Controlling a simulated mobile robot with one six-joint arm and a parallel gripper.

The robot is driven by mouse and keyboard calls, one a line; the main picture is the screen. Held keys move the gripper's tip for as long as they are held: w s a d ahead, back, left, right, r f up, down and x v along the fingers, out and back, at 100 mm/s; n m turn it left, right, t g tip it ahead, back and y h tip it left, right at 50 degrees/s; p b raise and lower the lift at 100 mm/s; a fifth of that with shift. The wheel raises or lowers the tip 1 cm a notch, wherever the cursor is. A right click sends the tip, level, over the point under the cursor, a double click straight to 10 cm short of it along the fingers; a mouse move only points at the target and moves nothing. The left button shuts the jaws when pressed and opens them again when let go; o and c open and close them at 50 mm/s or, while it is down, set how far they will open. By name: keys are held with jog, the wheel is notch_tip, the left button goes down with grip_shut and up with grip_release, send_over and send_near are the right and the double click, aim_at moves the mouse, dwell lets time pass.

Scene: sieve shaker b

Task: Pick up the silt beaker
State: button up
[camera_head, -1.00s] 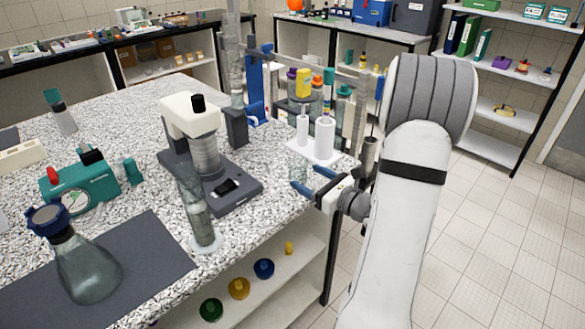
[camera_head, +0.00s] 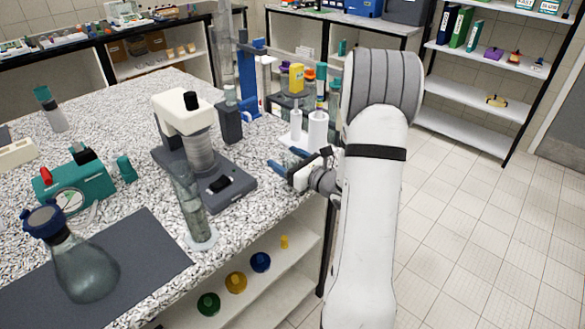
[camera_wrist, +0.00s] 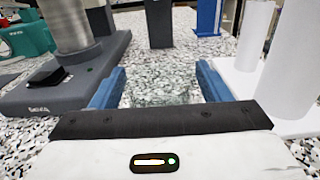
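My gripper (camera_head: 287,160) is low over the speckled bench near its right edge. Its two blue fingers are spread apart, and they also show in the wrist view (camera_wrist: 160,88). A clear glass beaker (camera_wrist: 160,93), which seems to be the silt beaker, shows faintly between the fingers in the wrist view. Its outline blends with the speckled bench, and I cannot tell whether the fingers touch it. In the head view the gripper mostly hides it.
The grey microscope-like device (camera_head: 205,180) stands close left of the gripper. A white stand with white cylinders (camera_head: 317,129) is close on the right. A tall glass tube (camera_head: 190,205) stands nearer the front. Bottles (camera_head: 297,78) stand behind.

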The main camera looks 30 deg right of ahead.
jog(key=c, duration=1)
